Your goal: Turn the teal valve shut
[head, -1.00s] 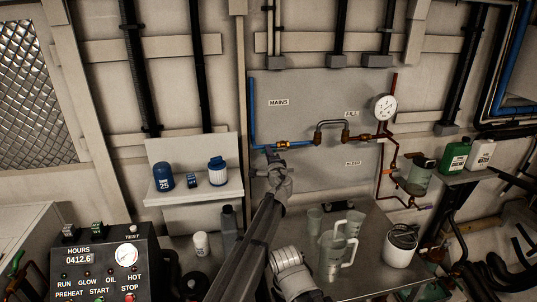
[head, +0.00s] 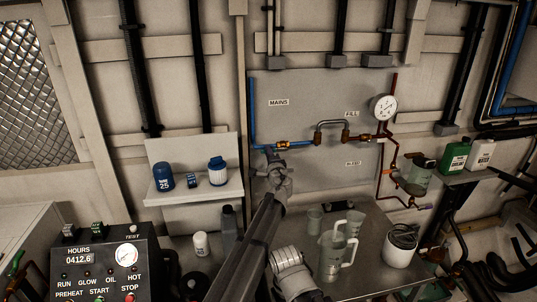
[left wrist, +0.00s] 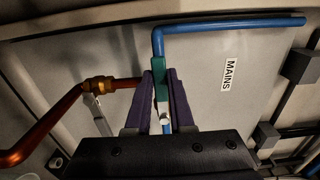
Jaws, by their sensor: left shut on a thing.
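The teal valve handle (left wrist: 160,78) shows in the left wrist view, between the purple fingers of my left gripper (left wrist: 163,92). My left gripper is shut on it. The handle looks roughly in line with the short blue pipe stretch below the bend, with a silver fitting (left wrist: 163,106) close by. In the head view my left gripper (head: 271,158) is at the left part of the pipe run, below the MAINS label, and mostly hides the handle.
A blue pipe (head: 252,105) runs down to brass fittings (head: 284,145) and a gauge (head: 384,107). A shelf (head: 205,195) with blue canisters is left of my arm. Clear jugs (head: 332,257) and a white bucket (head: 401,244) stand on the bench at right.

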